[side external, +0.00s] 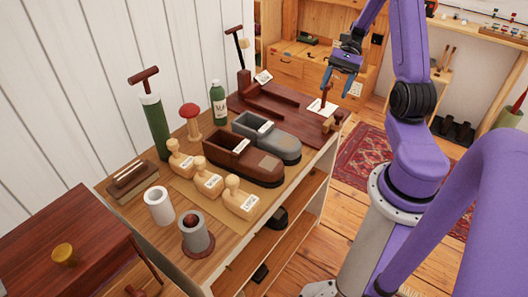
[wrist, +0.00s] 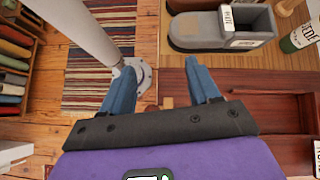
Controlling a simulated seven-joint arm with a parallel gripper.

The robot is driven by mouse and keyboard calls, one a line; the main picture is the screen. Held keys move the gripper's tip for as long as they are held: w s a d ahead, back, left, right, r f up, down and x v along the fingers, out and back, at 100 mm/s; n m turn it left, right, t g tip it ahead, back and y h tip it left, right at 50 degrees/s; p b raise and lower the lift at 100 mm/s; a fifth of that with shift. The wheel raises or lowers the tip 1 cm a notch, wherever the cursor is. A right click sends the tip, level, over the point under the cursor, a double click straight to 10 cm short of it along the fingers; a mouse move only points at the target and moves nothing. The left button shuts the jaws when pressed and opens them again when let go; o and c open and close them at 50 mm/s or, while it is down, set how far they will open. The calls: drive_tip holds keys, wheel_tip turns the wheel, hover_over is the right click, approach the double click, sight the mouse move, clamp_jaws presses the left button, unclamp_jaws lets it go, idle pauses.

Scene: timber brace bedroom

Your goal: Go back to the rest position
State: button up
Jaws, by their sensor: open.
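My gripper (side external: 338,88) is open and empty in the side external view, held in the air above the far right end of the workbench (side external: 135,205). In the wrist view its two blue fingers (wrist: 160,72) stand wide apart with nothing between them. Below them show the floor and the workbench edge. On the bench, the grey shoe-shaped block (side external: 268,138) and the brown one (side external: 240,160) stand apart from my gripper. The grey one also shows in the wrist view (wrist: 198,32), beyond the right finger.
Several wooden stamps (side external: 210,181), a green bottle (side external: 218,103), a white cup (side external: 159,205), a grey cup (side external: 196,238) and a red mushroom-shaped tool (side external: 191,118) stand on the bench. A dark red wooden tray (side external: 290,105) lies at its far end. Open floor with a rug (side external: 357,160) lies to the right.

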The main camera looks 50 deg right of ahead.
drive_tip(key=a+r+n+g+h, duration=0.25)
drive_tip(key=a+n, duration=0.35)
drive_tip(key=a, duration=0.4)
drive_tip(key=a+r+n+g+h, duration=0.2)
drive_tip(key=a+n+h, duration=0.3)
drive_tip(key=a, duration=0.4)
drive_tip(key=s+a+r+n+t+h, duration=0.2)
drive_tip(key=s+a+n+t, duration=0.3)
drive_tip(key=s+a+n, duration=0.7)
drive_tip(key=s+n, duration=0.1)
drive_tip(key=n, duration=0.4)
drive_tip(key=shift+s, duration=0.25)
